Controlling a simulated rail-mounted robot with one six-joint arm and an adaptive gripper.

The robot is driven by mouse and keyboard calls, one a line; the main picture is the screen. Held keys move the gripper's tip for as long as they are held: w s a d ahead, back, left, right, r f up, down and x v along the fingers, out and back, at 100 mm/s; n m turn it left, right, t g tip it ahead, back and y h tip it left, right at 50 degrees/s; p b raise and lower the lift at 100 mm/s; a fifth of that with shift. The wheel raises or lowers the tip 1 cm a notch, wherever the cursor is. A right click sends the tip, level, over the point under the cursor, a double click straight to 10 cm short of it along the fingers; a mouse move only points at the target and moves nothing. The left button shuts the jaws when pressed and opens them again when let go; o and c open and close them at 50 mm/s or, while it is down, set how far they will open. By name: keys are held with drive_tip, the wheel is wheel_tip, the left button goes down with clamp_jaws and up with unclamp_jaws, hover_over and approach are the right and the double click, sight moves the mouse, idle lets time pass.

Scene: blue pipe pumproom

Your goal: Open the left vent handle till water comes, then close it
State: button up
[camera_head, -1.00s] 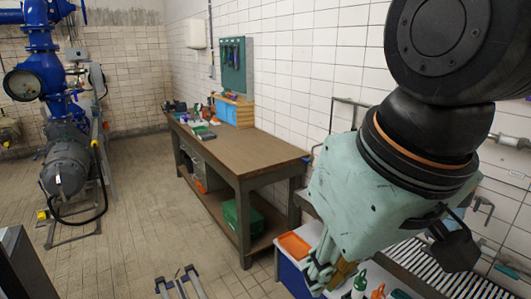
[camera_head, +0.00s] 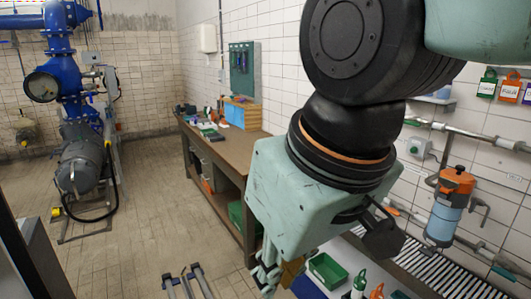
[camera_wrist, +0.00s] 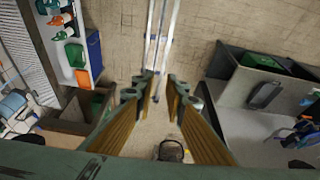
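My gripper (camera_head: 278,275) points down at the lower middle of the head view, partly hidden behind my own wrist. I cannot make out which part is the left vent handle. No running water shows.
A brown workbench (camera_head: 232,150) stands along the tiled wall. At right are wall pipes (camera_head: 470,135), an orange-topped canister (camera_head: 455,182) and a slatted grate (camera_head: 460,283). A green tray (camera_head: 328,269) and bottles (camera_head: 359,283) are close to my gripper. The floor (camera_head: 140,225) between pump and bench is mostly clear.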

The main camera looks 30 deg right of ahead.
drive_tip(key=shift+d, duration=0.1)
drive_tip(key=w+d+r+n+g+h+p, duration=0.1)
drive_tip(key=w+d+n+g+h+p, duration=0.25)
drive_tip(key=w+d, duration=0.9)
drive_tip(key=w+d+r+n+g+h+p, duration=0.25)
drive_tip(key=w+d+n+h, duration=0.35)
drive_tip(key=d, duration=1.1)
drive_tip(key=w+d+n+g+h+p, duration=0.2)
drive_tip(key=w+d+n+p, duration=0.15)
drive_tip(key=w+d, duration=0.85)
drive_tip(key=w+d+f+n+h+p, duration=0.25)
drive_tip(key=w+d, duration=0.25)
drive_tip(key=d, duration=0.4)
drive_tip(key=w+d+f+n+h+p, duration=0.1)
drive_tip(key=w+d+f+n, duration=0.25)
drive_tip(key=d, duration=0.45)
drive_tip(key=w+d+f+n+t+h+p, duration=0.1)
drive_tip(key=w+d+f+n, duration=0.2)
drive_tip(key=f, duration=0.4)
drive_tip(key=w+d+f+n+t+h+p, duration=0.2)
drive_tip(key=w+d+f+n, duration=0.1)
drive_tip(key=w+d+f, duration=0.2)
drive_tip(key=shift+d+f+n, duration=0.4)
drive_tip(key=shift+d+f, duration=0.7)
drive_tip(key=shift+f, duration=0.05)
drive_tip(key=shift+d, duration=0.1)
drive_tip(key=shift+s+d+p, duration=0.2)
drive_tip(key=shift+d+p, duration=1.3)
drive_tip(key=shift+d, duration=5.3)
